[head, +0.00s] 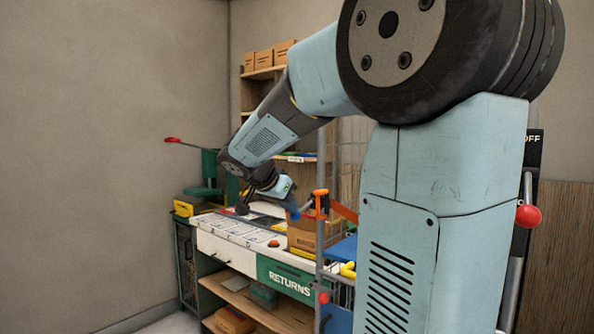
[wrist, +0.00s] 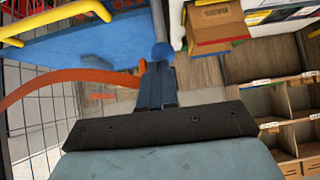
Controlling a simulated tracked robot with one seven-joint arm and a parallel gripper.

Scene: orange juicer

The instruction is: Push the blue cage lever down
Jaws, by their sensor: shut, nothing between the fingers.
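The blue cage lever shows in the wrist view as a round blue knob (wrist: 163,51) on a thin rod running to the top edge. My gripper (wrist: 157,66) is shut and empty, its blue fingers pointing at the knob. The fingertips overlap the knob's lower edge in the picture; I cannot tell whether they touch. In the head view my gripper (head: 293,212) is beside the wire cage post (head: 320,240), left of an orange bracket (head: 320,196). I cannot make out the lever there.
In the wrist view a blue panel (wrist: 85,45) with a yellow handle and an orange strip (wrist: 50,82) lie left of the fingers. Cage mesh (wrist: 40,130) is farther left. A cardboard box (wrist: 215,25) is at upper right. The returns counter (head: 235,245) stands beyond the cage.

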